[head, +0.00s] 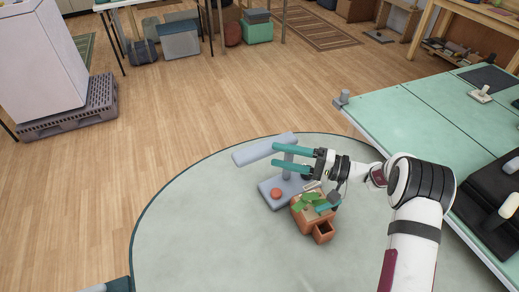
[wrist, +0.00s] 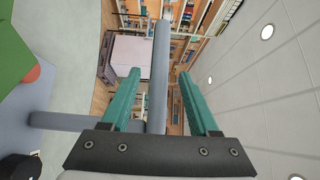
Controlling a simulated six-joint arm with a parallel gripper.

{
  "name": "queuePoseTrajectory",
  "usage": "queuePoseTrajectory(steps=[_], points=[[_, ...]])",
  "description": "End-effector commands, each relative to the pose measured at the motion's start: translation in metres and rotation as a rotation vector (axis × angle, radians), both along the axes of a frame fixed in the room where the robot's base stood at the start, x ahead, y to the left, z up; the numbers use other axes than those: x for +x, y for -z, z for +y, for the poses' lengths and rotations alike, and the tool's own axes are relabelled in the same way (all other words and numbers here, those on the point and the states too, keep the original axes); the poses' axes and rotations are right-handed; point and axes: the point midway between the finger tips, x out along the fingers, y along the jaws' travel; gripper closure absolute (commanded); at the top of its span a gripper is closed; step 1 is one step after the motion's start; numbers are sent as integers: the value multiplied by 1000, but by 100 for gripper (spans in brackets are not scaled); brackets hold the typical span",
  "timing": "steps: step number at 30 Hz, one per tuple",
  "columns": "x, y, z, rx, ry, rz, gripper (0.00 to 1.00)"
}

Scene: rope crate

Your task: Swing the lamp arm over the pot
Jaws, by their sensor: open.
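The lamp has a blue-grey base (head: 268,189) with a round red button (head: 276,193), and a pale grey arm (head: 248,154) raised above it, pointing left. In the wrist view, the lamp arm (wrist: 160,70) runs between the spread fingers (wrist: 160,85), with gaps visible on both sides. Green leaves (wrist: 12,50) show at the left edge there. The lamp's post is partly hidden by my fingers in the head view.
Wooden floor lies beyond.

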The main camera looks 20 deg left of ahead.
Motion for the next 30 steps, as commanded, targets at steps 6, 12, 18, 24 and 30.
queuePoseTrajectory(steps=[6,12,18,24,30], points=[[-5,0,45,-1,-4,0,39],[-6,0,61,-1,-1,1,39],[-6,0,62,-1,-1,1,39],[-6,0,62,-1,-1,1,62],[-6,0,62,-1,-1,1,98]])
